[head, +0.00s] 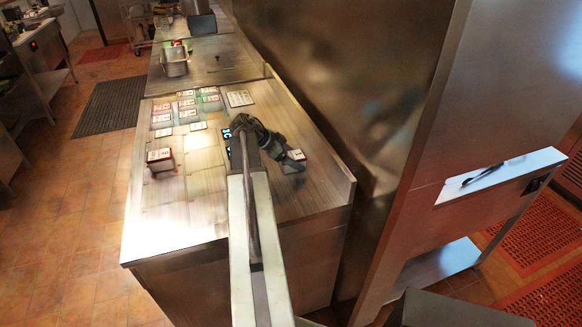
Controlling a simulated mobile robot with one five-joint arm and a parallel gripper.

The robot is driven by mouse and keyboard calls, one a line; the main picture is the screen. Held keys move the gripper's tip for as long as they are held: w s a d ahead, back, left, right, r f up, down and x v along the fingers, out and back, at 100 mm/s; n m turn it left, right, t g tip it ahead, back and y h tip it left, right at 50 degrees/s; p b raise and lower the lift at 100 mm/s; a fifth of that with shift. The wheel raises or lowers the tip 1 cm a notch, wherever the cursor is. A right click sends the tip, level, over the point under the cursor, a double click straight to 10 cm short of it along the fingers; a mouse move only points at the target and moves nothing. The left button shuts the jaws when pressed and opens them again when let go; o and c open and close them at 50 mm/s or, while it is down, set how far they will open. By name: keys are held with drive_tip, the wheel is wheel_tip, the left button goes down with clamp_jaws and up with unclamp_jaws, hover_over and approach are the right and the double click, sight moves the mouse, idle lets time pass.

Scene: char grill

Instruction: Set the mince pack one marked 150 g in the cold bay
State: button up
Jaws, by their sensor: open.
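My gripper (289,164) is open over the right part of the steel counter, at the end of my arm. A small white-topped pack (298,154) with a dark mark lies right at its fingertips; I cannot tell whether it is between the jaws or only beside them. A small dark display (227,136) with pale characters, perhaps a temperature, shows beside my arm. The cold bay cannot be made out clearly.
Several red- and green-edged labelled items (186,104) lie in rows farther back on the counter (200,215). A white card (240,98) lies to their right. A tall steel wall (340,90) borders the right. The counter's front left is clear.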

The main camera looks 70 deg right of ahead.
drive_tip(key=b+x, duration=0.1)
drive_tip(key=x, duration=0.1)
drive_tip(key=shift+s+f, duration=0.1)
drive_tip(key=shift+f, duration=0.2)
drive_tip(key=shift+r, duration=0.15)
clamp_jaws()
drive_tip(key=shift+r+p, duration=0.1)
drive_tip(key=shift+p, duration=0.25)
drive_tip(key=shift+r+p, duration=0.3)
drive_tip(key=shift+r, duration=0.05)
wheel_tip(320, 180, up, 3)
drive_tip(key=p, duration=0.3)
drive_tip(key=shift+r, duration=0.1)
drive_tip(key=a, duration=1)
drive_tip(key=a+r+p, duration=0.1)
drive_tip(key=a, duration=0.5)
